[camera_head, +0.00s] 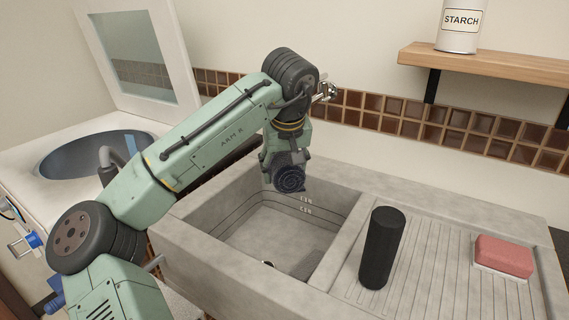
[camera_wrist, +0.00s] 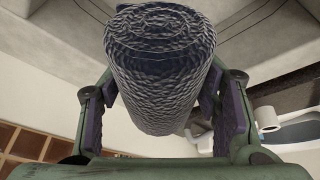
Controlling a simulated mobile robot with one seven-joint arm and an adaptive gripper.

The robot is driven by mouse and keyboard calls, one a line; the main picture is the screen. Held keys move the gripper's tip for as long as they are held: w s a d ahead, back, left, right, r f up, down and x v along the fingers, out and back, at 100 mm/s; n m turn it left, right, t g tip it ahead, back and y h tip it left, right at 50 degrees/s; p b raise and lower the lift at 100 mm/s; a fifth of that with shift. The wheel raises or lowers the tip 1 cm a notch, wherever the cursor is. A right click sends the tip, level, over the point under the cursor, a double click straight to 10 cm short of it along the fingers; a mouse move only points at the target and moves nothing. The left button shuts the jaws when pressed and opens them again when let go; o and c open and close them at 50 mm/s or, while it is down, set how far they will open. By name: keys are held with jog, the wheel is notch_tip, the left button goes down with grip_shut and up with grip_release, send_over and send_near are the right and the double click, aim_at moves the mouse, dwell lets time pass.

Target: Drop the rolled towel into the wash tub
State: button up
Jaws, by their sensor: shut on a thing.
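The rolled towel (camera_head: 289,179) is a dark blue-grey woven roll. In the head view, its spiral end faces the camera, above the wash tub. In the wrist view, the towel (camera_wrist: 160,72) fills the middle, its spiral end nearest the picture's top. My gripper (camera_wrist: 162,108) is shut on it, with a purple-padded finger on each side.
A washer with a round opening (camera_head: 85,157) and raised lid (camera_head: 143,62) stands left. A shelf (camera_head: 508,64) holds a starch can (camera_head: 458,27).

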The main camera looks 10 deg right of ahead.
notch_tip(320, 180, down, 4)
jog(key=b, duration=0.2)
jog(key=shift+b, duration=0.3)
jog(key=o, duration=1.3)
jog(key=shift+c, duration=0.2)
jog(key=v, duration=1.2)
jog(key=shift+w, duration=0.1)
